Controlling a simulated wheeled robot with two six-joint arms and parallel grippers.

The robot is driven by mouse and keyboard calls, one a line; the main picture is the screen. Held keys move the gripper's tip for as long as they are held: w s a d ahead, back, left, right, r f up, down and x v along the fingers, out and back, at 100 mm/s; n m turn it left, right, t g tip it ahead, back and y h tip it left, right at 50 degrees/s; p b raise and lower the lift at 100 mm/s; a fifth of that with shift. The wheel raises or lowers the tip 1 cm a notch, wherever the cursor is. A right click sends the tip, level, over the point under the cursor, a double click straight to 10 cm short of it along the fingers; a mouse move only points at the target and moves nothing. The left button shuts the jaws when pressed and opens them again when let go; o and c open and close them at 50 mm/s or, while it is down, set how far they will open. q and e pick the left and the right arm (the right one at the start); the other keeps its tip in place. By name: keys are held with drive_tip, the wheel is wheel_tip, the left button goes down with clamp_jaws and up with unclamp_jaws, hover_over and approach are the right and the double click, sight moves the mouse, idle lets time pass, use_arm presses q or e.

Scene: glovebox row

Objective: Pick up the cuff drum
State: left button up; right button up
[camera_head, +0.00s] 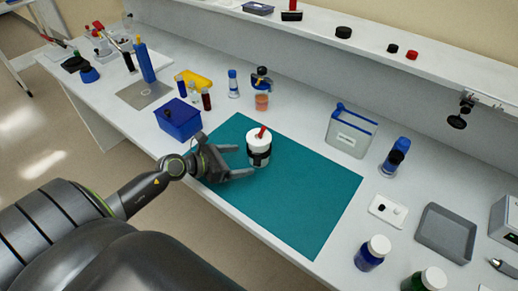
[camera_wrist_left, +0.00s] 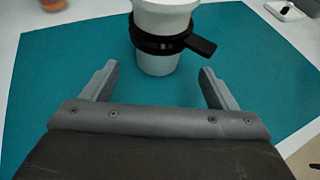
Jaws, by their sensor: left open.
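The cuff drum appears to be the white cylinder with a black band and side tab (camera_head: 259,148), upright on the teal mat (camera_head: 310,205); a red piece shows on its top. In the left wrist view the white drum (camera_wrist_left: 158,62) stands just beyond the fingertips, its top cut off by the frame and its black tab pointing right. My left gripper (camera_head: 240,161) is open and empty, low over the mat, with its fingers pointing at the drum. In the left wrist view the two fingers (camera_wrist_left: 158,78) are spread, one to each side of the drum. My right gripper is not in view.
A blue box (camera_head: 180,121) stands left of the mat, near my left gripper. A clear blue-rimmed bin (camera_head: 351,132) and a blue-capped jar (camera_head: 395,157) stand behind the mat. A grey tray (camera_head: 445,232) and bottles are at right. The mat's right part is clear.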

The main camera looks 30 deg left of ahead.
sight(250, 159)
use_arm(q)
drive_tip(key=shift+w+d+f, duration=0.3)
drive_tip(key=shift+w, duration=0.25)
drive_tip(key=b+x, duration=0.1)
drive_tip(key=x, duration=0.3)
drive_tip(key=shift+w+f+b, duration=0.15)
drive_tip(key=shift+f+b, duration=0.05)
drive_tip(key=shift+b, duration=0.2)
drive_tip(key=shift+w+d+f, duration=0.1)
drive_tip(key=shift+w+d, duration=0.05)
drive_tip(key=shift+w, duration=0.25)
drive_tip(key=shift+s, duration=0.1)
